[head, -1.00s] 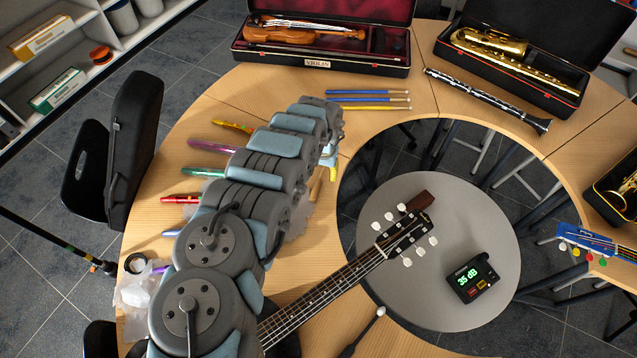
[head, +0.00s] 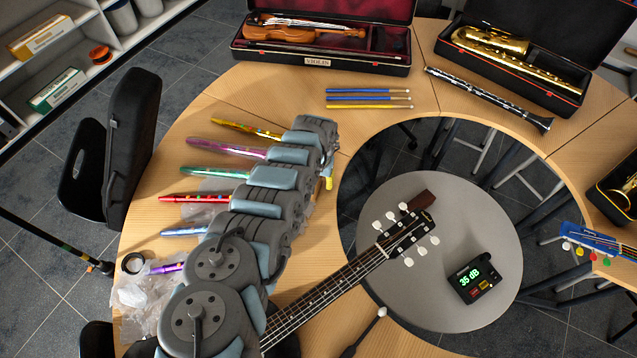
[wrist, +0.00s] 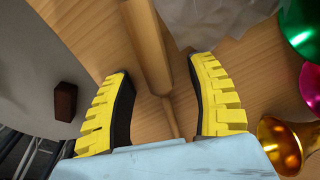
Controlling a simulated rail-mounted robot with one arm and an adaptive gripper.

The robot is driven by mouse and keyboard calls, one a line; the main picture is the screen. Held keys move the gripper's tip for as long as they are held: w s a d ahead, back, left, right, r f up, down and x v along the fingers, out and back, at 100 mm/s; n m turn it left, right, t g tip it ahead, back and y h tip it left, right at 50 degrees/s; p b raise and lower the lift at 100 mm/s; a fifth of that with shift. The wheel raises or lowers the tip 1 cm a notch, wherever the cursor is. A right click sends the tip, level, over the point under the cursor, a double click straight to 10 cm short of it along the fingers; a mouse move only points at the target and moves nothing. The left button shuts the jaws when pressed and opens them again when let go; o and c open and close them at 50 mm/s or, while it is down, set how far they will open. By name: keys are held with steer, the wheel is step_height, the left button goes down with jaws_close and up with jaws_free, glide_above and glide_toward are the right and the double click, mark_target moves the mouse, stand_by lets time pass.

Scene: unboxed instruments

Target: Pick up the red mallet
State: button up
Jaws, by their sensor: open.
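In the wrist view my gripper (wrist: 162,70) is open, its two yellow-padded fingers apart. A plain wooden stick (wrist: 147,45) lies between them, thick at the top and narrowing to a thin shaft toward the palm. It rests on the wooden table, and its narrow end runs out of sight behind the palm. No red shows on it, so I cannot tell if it is the red mallet. In the head view my gripper (head: 327,182) is mostly hidden by my arm, at the ring table's inner edge. No red mallet is plainly visible there.
Several coloured pipes, including a red one (head: 195,198), lie left of my arm beside crumpled clear plastic (head: 145,300). Metallic bells (wrist: 283,143) are close on the right in the wrist view. Three sticks (head: 368,98) lie behind. A guitar neck (head: 325,300) crosses in front.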

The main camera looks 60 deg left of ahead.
jaws_close()
stand_by(0.3)
steer(key=shift+r, duration=0.1)
